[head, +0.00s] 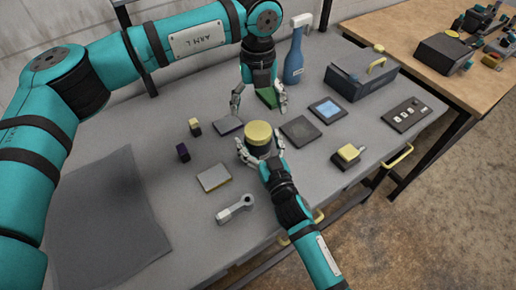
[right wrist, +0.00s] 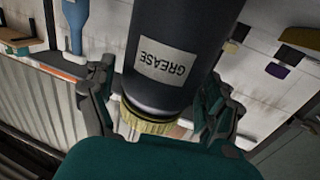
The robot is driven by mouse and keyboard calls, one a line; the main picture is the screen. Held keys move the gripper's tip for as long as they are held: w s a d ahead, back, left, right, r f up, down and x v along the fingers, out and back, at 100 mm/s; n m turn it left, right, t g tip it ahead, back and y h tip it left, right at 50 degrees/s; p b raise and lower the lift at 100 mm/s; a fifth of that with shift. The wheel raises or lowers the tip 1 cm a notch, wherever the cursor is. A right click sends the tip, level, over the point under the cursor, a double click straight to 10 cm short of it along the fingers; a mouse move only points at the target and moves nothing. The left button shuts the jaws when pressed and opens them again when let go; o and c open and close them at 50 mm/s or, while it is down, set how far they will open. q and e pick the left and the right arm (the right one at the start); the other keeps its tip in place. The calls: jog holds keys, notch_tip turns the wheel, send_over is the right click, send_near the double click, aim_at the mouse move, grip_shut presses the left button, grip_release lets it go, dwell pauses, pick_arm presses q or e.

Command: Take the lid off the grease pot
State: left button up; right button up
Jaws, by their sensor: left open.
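The grease pot (head: 258,150) is a dark cylinder near the middle of the bench, with its yellow lid (head: 258,134) on top. In the right wrist view the pot (right wrist: 200,35) shows a GREASE label and appears upside down, with the ribbed yellow lid (right wrist: 148,122) low in the picture. My right gripper (head: 260,146) has a finger on each side of the pot and appears shut on it. Its fingers (right wrist: 158,98) flank the pot in the right wrist view. My left gripper (head: 258,108) is open and empty, just above and behind the lid in the head view, apart from it.
A blue bottle (head: 294,62) and a grey case (head: 360,76) with a yellow handle stand at the back. Flat pads, a switch panel (head: 406,114) and a yellow-topped block (head: 347,154) lie right. Small blocks and a ring tool (head: 236,209) lie left and front.

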aim_at(258, 130)
grip_shut()
pick_arm(q)
jog(key=m, duration=0.6)
jog(key=shift+m, duration=0.4)
jog(key=m, duration=1.3)
jog(key=shift+m, duration=0.4)
jog(key=m, duration=0.6)
jog(key=shift+m, duration=0.4)
jog(key=m, duration=1.7)
jog(key=shift+m, duration=0.3)
jog(key=shift+f, duration=4)
jog(key=shift+c, duration=0.4)
